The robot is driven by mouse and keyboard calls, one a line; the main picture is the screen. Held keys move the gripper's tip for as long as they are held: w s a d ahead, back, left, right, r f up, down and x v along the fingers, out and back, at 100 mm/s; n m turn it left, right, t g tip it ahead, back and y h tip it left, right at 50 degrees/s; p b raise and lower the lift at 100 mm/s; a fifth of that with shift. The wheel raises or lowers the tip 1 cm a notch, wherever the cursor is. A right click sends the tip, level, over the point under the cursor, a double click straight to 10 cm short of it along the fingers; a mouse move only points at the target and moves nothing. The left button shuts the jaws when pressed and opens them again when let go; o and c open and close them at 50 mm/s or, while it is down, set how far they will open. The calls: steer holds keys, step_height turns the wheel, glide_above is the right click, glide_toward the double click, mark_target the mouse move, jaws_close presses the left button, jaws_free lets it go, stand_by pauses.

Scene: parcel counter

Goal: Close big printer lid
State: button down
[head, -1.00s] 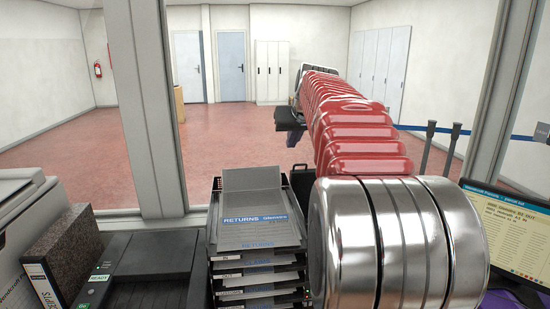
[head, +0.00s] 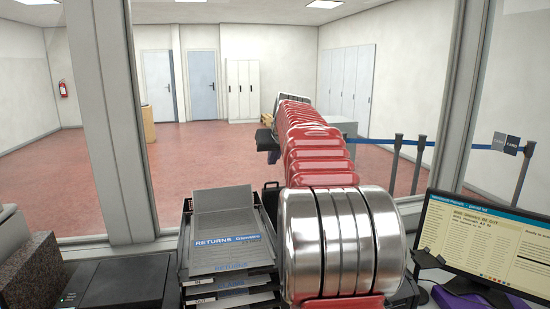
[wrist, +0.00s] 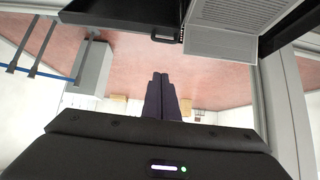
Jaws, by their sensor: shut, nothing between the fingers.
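A pale grey machine (head: 12,232), which looks like the big printer, is cut off by the left edge of the head view. Its lid cannot be made out. A smaller black device (head: 118,283) stands to its right, beyond a speckled dark box file (head: 32,275). My gripper (wrist: 161,76) shows in the wrist view with its dark fingers together and empty. It is out over the far side of the counter, with red floor beyond, well away from the grey machine. In the head view, my red arm hides most of it.
A stack of trays with a grey RETURNS sheet (head: 230,240) stands left of my arm. A monitor (head: 490,240) stands at right. Window posts (head: 112,130) frame the opening. Beyond are barrier posts with a blue belt (head: 375,142) and open red floor (head: 200,160).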

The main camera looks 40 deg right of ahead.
steer(key=x, duration=0.6)
steer(key=shift+w+f, duration=0.2)
steer(key=shift+s+a+f, duration=0.25)
steer(key=shift+s+f, duration=0.05)
steer(key=shift+s, duration=0.2)
steer(key=shift+s+a+f, duration=0.3)
steer(key=shift+s, duration=0.25)
steer(key=shift+s+a+f, duration=0.25)
steer(key=shift+s+f, duration=0.05)
steer(key=shift+s, duration=0.2)
